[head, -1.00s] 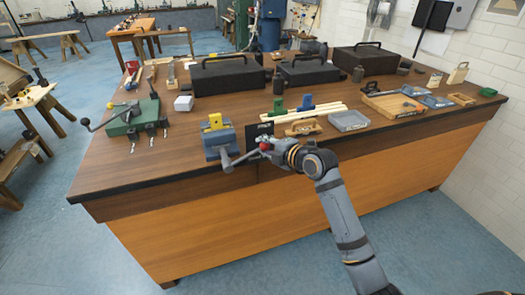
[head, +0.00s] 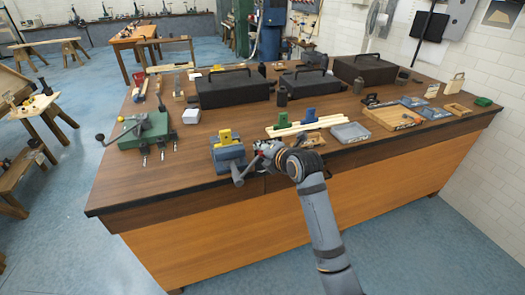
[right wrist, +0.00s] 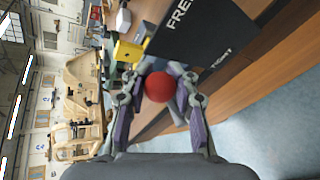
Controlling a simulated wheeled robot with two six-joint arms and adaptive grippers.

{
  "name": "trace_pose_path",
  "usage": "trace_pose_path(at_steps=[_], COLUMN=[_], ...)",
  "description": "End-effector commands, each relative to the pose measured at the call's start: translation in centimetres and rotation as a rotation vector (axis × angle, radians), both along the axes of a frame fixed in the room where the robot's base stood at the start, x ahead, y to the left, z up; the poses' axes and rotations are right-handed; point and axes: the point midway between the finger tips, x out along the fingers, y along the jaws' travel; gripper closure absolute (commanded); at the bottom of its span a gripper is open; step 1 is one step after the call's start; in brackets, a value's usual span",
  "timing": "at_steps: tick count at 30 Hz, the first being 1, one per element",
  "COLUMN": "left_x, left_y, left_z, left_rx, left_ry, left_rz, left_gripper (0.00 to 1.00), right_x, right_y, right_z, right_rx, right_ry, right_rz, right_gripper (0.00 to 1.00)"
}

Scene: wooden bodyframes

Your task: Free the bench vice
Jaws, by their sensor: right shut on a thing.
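The blue-grey bench vice (head: 228,153) stands at the front edge of the wooden bench. A yellow block (head: 225,136) sits upright in its jaws; it also shows in the right wrist view (right wrist: 127,51). The vice's grey lever (head: 244,171) slants up to the right toward my right gripper (head: 260,149). In the right wrist view, my right gripper (right wrist: 160,92) has its fingers on both sides of a red ball knob (right wrist: 159,87) and is shut on it. The rest of the lever is mostly hidden there. My left gripper is not in view.
A black card with white lettering (right wrist: 205,38) is close beside the gripper. A green clamp fixture (head: 143,131) stands to the left. Wooden strips (head: 300,126), a grey tray (head: 350,132) and black toolboxes (head: 232,87) lie right and behind. Bench front left is clear.

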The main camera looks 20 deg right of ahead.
Motion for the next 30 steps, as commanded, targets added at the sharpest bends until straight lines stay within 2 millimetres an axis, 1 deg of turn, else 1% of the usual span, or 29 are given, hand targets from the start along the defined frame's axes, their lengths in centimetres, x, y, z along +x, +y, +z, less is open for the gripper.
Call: trace_pose_path(at_steps=[8, 9, 12, 15, 23, 25, 28, 30], left_x=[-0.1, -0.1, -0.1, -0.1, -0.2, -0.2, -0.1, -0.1], left_y=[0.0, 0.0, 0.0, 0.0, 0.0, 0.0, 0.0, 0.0], left_z=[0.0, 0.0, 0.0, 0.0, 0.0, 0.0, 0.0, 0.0], left_rx=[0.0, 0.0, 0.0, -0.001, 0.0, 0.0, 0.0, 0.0], left_ry=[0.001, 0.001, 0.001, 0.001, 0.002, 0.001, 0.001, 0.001], left_rz=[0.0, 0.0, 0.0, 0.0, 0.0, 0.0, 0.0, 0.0], left_gripper=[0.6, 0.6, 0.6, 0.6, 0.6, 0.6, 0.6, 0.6], right_x=[0.0, -0.1, 0.0, 0.0, 0.0, -0.3, -1.5, -3.0], right_y=[0.1, 0.1, 0.0, 0.0, 0.0, -0.1, -0.4, -0.6], right_z=[0.0, 0.0, 0.0, 0.0, 0.0, 0.1, 0.7, 1.4], right_rx=[0.0, 0.0, 0.0, -0.001, -0.001, -0.001, -0.002, -0.005], right_ry=[0.001, 0.001, 0.001, 0.0, 0.0, 0.0, 0.0, -0.001], right_rz=[0.002, 0.002, 0.002, 0.001, 0.001, 0.0, 0.0, 0.001], right_gripper=[1.0, 0.73, 0.59, 0.48, 0.48, 0.48, 0.48, 0.48])
